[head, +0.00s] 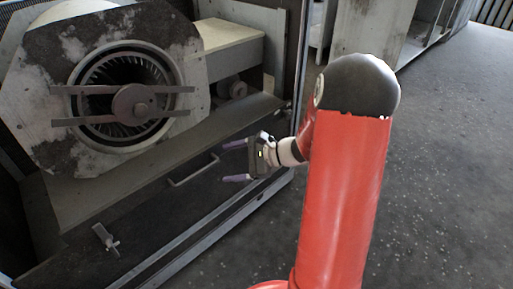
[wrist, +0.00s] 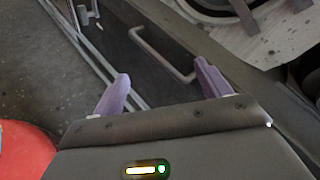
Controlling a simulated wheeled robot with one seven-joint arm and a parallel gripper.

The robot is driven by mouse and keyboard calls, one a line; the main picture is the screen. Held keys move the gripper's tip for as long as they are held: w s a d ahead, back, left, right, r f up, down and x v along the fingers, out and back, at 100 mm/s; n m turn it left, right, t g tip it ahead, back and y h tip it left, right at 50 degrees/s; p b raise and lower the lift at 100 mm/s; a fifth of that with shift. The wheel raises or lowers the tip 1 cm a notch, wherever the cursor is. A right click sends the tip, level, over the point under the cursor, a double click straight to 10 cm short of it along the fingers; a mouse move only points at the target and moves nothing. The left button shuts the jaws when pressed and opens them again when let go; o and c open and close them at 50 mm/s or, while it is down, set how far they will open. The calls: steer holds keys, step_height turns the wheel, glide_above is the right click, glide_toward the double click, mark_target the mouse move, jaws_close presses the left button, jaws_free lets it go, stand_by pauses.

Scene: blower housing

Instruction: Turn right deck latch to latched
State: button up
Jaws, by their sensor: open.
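My gripper (head: 226,162) is open and empty, with its two purple fingers pointing left over the right part of the dark deck (head: 150,210). In the wrist view the open fingers (wrist: 162,72) have the pale U-shaped deck handle (wrist: 163,52) beyond and between them. The handle (head: 193,169) also shows just left of the fingers in the head view. One metal deck latch (head: 106,238) is at the left part of the deck, apart from my gripper; a latch (wrist: 83,12) shows at the top of the wrist view. I cannot make out the right deck latch; my gripper may hide it.
The blower (head: 126,97) with its round opening and crossbars stands behind the deck. A pale ledge (head: 130,155) runs between them. The frame edge (head: 215,228) borders the deck in front. Open speckled floor (head: 450,170) lies to the right.

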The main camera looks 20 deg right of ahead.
steer(key=w+d+f+m+t+h, duration=0.3)
steer(key=d+f+m+t, duration=0.3)
steer(key=d, duration=0.3)
steer(key=w+d+f+m+t+h, duration=0.3)
steer(key=d+f+m+t, duration=0.1)
steer(key=d+f+m, duration=0.4)
steer(key=x, duration=0.2)
steer(key=r+x, duration=0.1)
steer(key=x, duration=0.4)
steer(key=shift+w+d+r, duration=0.15)
steer(key=shift+w+d, duration=0.1)
steer(key=shift+c, duration=0.2)
steer(key=c, duration=1.3)
steer(key=shift+n+b, duration=0.3)
steer(key=shift+b, duration=0.05)
steer(key=shift+c, duration=0.2)
